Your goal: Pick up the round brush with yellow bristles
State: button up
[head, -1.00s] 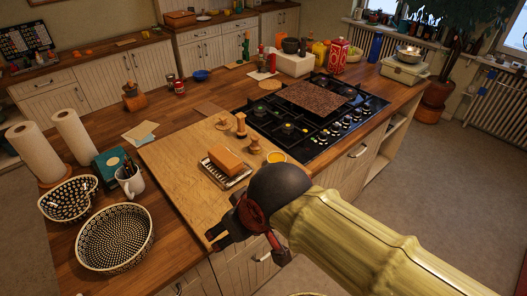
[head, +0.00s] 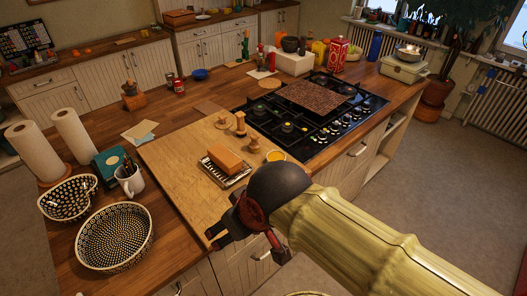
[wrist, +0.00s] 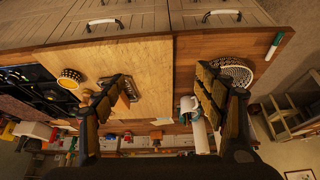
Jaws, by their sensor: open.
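Several small wooden pieces stand on the light cutting board (head: 180,160): a knobbed wooden piece (head: 240,124), another one (head: 239,143) and a low round one (head: 221,122). They are too small to tell which is the round brush with yellow bristles. My gripper (head: 247,247) is open and empty, over the counter's front edge. The wrist view shows its fingers (wrist: 162,76) apart, the left one partly covering a metal grater.
An orange-brown block (head: 225,158) sits on a grater on the board. A black gas hob (head: 309,119) lies to the right. A patterned dish (head: 115,236), a heart-shaped dish (head: 68,198), a mug (head: 131,181) and paper rolls (head: 75,139) stand left.

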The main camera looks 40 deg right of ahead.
aim_at(255, 146)
jog(key=i+l+u, duration=0.1)
jog(key=l, duration=0.4)
jog(key=i+l+u, duration=0.1)
jog(key=l, duration=0.35)
jog(key=i+l+u, duration=0.15)
jog(key=l, duration=0.35)
jog(key=i+l+u, duration=0.1)
jog(key=l, duration=0.45)
